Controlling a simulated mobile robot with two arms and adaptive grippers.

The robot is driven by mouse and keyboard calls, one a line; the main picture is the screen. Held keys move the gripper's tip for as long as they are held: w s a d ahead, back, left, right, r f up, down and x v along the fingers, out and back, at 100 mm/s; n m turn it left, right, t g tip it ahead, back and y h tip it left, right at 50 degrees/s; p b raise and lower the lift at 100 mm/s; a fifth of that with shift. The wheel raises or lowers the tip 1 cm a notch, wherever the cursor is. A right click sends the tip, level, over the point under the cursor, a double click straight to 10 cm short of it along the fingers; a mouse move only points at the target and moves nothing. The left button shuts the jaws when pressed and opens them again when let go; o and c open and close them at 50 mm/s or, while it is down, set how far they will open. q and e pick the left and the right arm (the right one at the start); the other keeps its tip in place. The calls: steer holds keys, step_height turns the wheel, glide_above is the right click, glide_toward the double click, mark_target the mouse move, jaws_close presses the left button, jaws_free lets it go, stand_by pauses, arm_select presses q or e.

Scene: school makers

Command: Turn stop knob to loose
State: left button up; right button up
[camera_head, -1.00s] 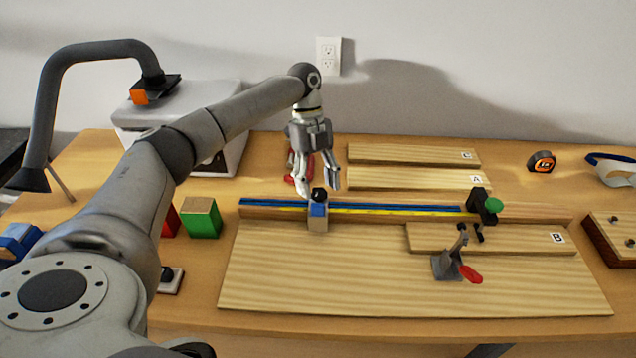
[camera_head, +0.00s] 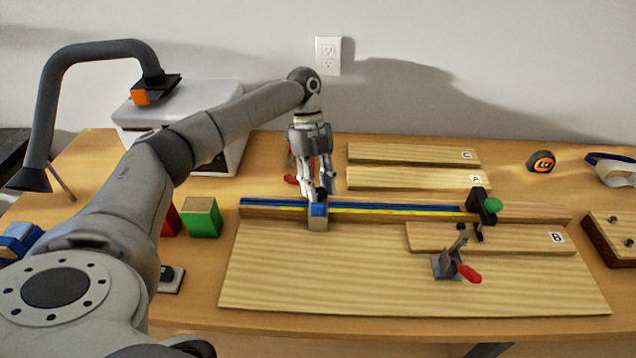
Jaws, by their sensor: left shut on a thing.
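A small wood-and-blue block (camera_head: 317,222) with a dark knob on top (camera_head: 321,195) sits at the left part of the fence, which carries blue and yellow strips (camera_head: 400,209). My left gripper (camera_head: 320,194) reaches down over this block from behind, and its fingers are shut on the dark knob, partly hiding it. A black stop (camera_head: 477,199) with a green knob (camera_head: 493,205) sits farther right on the fence, apart from the gripper. The turn of either knob cannot be read. My right gripper is not in view.
A toggle clamp with a red handle (camera_head: 469,273) stands on the large board near board B (camera_head: 525,240). Boards A (camera_head: 410,178) and C (camera_head: 410,153) lie behind the fence. A green block (camera_head: 201,217) is at left, a tape measure (camera_head: 541,161) at right.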

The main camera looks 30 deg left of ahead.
arm_select(q)
steer(key=shift+r+n+p, duration=0.2)
steer(key=shift+n+p, duration=0.2)
steer(key=shift+p, duration=0.25)
steer(key=n+t+p, duration=0.1)
steer(key=n+p, duration=0.2)
steer(key=p, duration=0.1)
steer(key=n+t+p, duration=0.2)
steer(key=n+p, duration=0.2)
steer(key=p, duration=0.1)
steer(key=s+n+t+p, duration=0.1)
steer(key=n+p, duration=0.3)
steer(key=shift+t, duration=0.3)
steer(key=shift+f+n+t+p, duration=0.1)
steer(key=shift+n+t+p, duration=0.3)
steer(key=shift+n+p, duration=0.8)
steer(key=o, duration=1)
steer(key=shift+f, duration=0.2)
steer(key=shift+s, duration=0.1)
